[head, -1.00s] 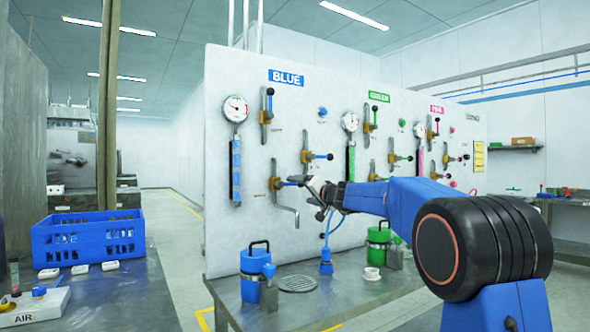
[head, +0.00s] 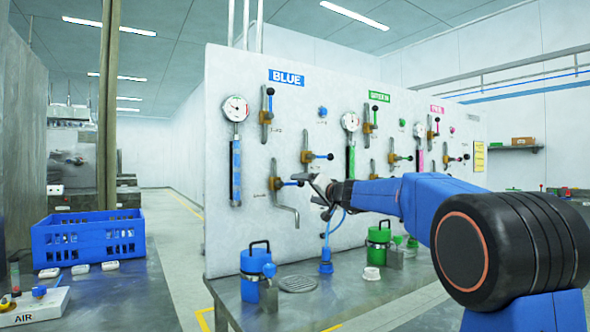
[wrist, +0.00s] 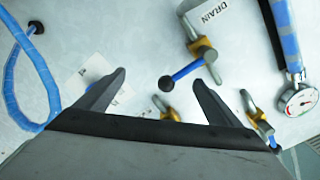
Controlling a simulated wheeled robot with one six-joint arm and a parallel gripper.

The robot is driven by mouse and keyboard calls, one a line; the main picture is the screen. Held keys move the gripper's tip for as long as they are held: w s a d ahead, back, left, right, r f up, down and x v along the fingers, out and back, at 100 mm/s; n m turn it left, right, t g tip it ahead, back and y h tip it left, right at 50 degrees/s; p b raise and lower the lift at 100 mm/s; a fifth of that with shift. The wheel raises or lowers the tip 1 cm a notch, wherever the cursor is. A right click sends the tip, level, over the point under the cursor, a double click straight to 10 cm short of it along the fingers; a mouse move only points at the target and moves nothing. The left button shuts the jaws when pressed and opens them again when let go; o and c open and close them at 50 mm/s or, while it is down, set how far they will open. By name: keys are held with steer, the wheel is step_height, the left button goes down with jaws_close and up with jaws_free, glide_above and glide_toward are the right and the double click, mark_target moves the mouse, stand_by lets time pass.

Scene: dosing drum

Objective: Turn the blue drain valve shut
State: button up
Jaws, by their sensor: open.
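The blue drain valve has a brass body (head: 274,184) on the panel, low under the BLUE sign, with a bent grey spout (head: 292,212) below. Its blue lever (head: 288,184) points right, about level, in the head view. In the wrist view the lever (wrist: 186,71) runs from the brass body (wrist: 203,48) to a black knob (wrist: 167,82), beside the DRAIN label (wrist: 209,13). My gripper (head: 316,188) is open and empty, just right of the lever's end. In the wrist view the knob appears between the fingertips of my gripper (wrist: 160,77); contact cannot be told.
Other valves (head: 308,156) and a gauge (head: 236,108) are on the panel (head: 240,230) near the lever. A blue hose (head: 330,235) hangs below my gripper. A blue canister (head: 256,262) and green canister (head: 378,240) stand on the bench. A blue crate (head: 88,240) is at left.

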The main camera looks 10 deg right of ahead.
steer(key=shift+v, duration=2.55)
steer(key=s+a+f+n+g, duration=0.2)
steer(key=s+a+f, duration=0.25)
steer(key=s, duration=0.45)
steer(key=s+a+f+n+g, duration=0.1)
steer(key=s+a+f+g, duration=0.2)
steer(key=s+f, duration=0.45)
steer(key=s+a+f+n+g, duration=0.2)
steer(key=s+a+f, duration=0.15)
steer(key=s, duration=0.65)
steer(key=s+d+f+g+h, duration=0.1)
steer(key=s+d+f+h, duration=0.1)
steer(key=s+f, duration=0.6)
steer(key=s+d+f+g+h, duration=0.1)
steer(key=s+d+f+g, duration=0.1)
steer(key=s+f, duration=0.6)
steer(key=s+d+f+g+h, duration=0.2)
steer(key=s+d+f, duration=0.2)
steer(key=s+f, duration=0.4)
steer(key=s, duration=0.5)
steer(key=shift+s+d+f+h, duration=0.25)
steer(key=shift+s+d+h, duration=0.05)
steer(key=shift+s+d, duration=0.1)
